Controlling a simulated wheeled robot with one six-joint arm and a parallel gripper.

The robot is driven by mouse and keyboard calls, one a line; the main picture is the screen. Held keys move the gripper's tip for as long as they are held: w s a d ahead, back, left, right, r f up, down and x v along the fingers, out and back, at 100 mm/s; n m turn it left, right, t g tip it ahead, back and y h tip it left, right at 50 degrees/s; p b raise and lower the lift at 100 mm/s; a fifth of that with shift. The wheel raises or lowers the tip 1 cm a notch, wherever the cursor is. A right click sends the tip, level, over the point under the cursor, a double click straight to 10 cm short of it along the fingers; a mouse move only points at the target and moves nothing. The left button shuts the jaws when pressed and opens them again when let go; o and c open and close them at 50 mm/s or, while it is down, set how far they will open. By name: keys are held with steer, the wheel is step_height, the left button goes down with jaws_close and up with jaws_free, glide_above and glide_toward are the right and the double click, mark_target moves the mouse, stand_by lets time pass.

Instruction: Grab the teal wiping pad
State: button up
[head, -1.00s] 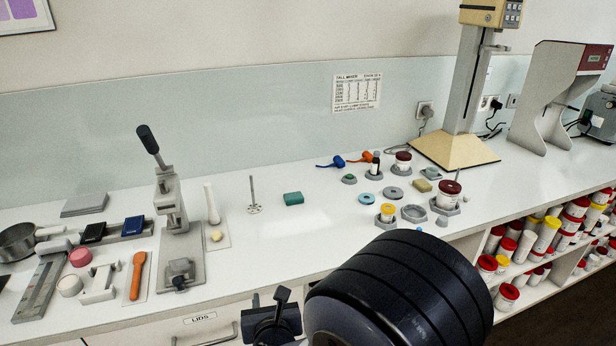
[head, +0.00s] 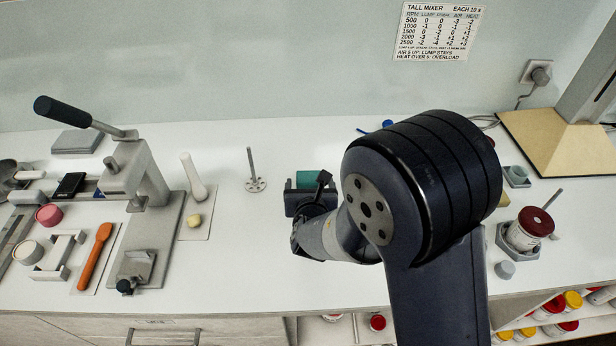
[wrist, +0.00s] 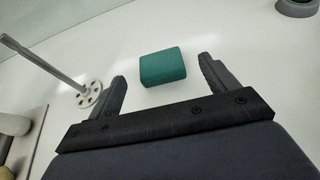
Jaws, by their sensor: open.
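The teal wiping pad (wrist: 163,67) is a small rounded block lying on the white counter. In the wrist view it sits just beyond and between the two fingertips of my gripper (wrist: 162,75), apart from both. My gripper is open and empty, with a dark finger on either side. In the head view the teal pad (head: 312,180) shows just behind my gripper (head: 308,185), and its near part is hidden by the gripper and wrist.
A metal stirrer with a perforated disc foot (head: 255,184) stands close to the left of the pad. Further left are a pestle (head: 193,175) and a lever press (head: 155,215). The counter behind the pad is clear.

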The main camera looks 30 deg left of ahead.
mark_target(309, 178)
steer(key=shift+o, duration=0.3)
steer(key=shift+f+p+x, duration=0.2)
steer(key=shift+p+x, duration=0.9)
steer(key=shift+x, duration=2.05)
steer(key=shift+s+a, duration=0.1)
steer(key=shift+s, duration=0.05)
steer(key=c, duration=1.1)
